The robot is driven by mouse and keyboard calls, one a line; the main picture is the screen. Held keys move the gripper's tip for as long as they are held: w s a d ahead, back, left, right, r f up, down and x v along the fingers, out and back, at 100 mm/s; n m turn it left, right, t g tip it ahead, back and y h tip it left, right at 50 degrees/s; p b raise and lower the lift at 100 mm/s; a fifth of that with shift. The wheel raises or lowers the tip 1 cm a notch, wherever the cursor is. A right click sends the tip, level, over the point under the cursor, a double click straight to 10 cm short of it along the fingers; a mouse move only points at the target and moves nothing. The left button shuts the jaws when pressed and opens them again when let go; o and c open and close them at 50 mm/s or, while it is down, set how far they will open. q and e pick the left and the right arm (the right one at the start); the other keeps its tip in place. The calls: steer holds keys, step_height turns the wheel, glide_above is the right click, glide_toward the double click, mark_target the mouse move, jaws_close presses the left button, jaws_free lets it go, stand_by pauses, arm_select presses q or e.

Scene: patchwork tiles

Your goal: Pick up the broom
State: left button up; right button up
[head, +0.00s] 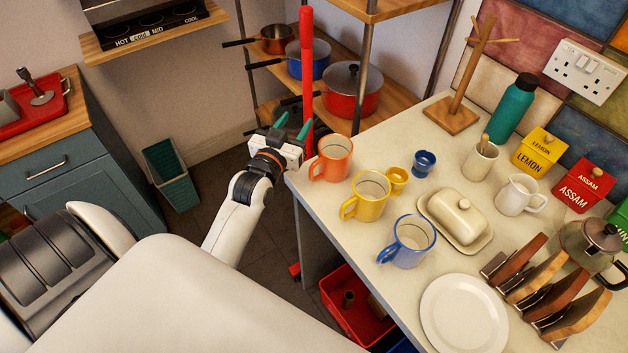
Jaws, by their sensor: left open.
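The broom (307,65) is a long red handle standing nearly upright at the far left corner of the counter, in front of the shelf of pots. Its middle is partly hidden behind my gripper and the counter edge, and a small red part shows low on the floor. My left gripper (294,127) is open, with its teal-tipped fingers pointing away from me. The fingertips are just left of the red handle and look close to it; I cannot tell whether they touch. My right gripper is not in view.
The counter (330,205) holds an orange mug (332,158) close to my gripper, a yellow mug (366,196), a blue mug (407,242) and other crockery. A pot shelf (380,108) stands behind. A teal bin (171,175) stands on the floor at left. A red crate (345,308) sits under the counter.

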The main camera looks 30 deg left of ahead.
mark_target(306, 106)
arm_select(q)
steer(key=w, duration=0.3)
steer(key=shift+w+a+r+p, duration=0.15)
steer(key=shift+a+r+p, duration=0.1)
steer(key=shift+a+p, duration=0.05)
steer(key=shift+w, duration=0.25)
steer(key=shift+w+a+f, duration=0.1)
steer(key=shift+w, duration=0.2)
steer(key=w, duration=0.3)
steer(key=w+a+p, duration=0.1)
steer(key=w, duration=0.1)
steer(key=shift+w, duration=0.35)
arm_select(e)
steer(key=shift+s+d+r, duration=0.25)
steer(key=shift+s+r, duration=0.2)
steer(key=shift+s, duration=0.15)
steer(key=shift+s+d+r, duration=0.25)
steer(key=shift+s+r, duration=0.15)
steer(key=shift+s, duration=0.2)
arm_select(q)
steer(key=shift+c, duration=0.3)
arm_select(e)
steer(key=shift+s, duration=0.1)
arm_select(q)
steer(key=shift+s, duration=0.1)
steer(key=c, duration=0.9)
jaws_close()
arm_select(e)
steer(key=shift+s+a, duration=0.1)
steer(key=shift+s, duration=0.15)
